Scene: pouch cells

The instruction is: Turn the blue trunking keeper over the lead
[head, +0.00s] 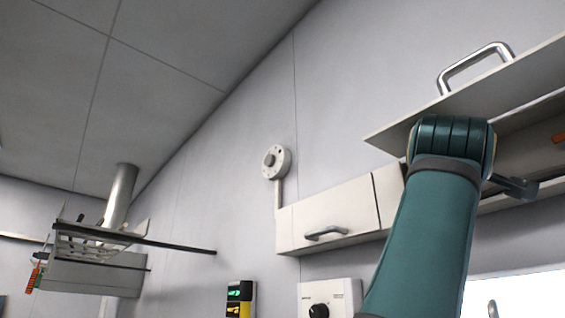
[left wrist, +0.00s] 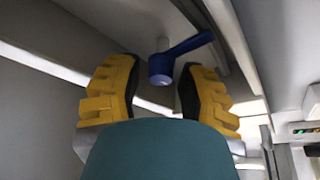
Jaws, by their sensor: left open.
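The blue keeper (left wrist: 161,66) shows in the left wrist view as a short round boss with a lever arm pointing to the right and slightly up. It is mounted on a pale surface above. My left gripper (left wrist: 158,88) is open, with its yellow-backed, dark-padded fingers on either side of the boss. I see no clear grip on it, and cannot tell whether a finger touches the lever. I cannot make out the lead. In the head view a teal arm of mine reaches up to the wall units and the keeper is not visible. My right gripper is not seen.
A raised flap (head: 480,95) with a metal handle overhangs the arm's end. A closed pale cabinet (head: 335,215) is left of the arm. A round wall fitting (head: 276,162) and a dial box (head: 330,298) are nearby. A tool rack (head: 90,275) hangs far left.

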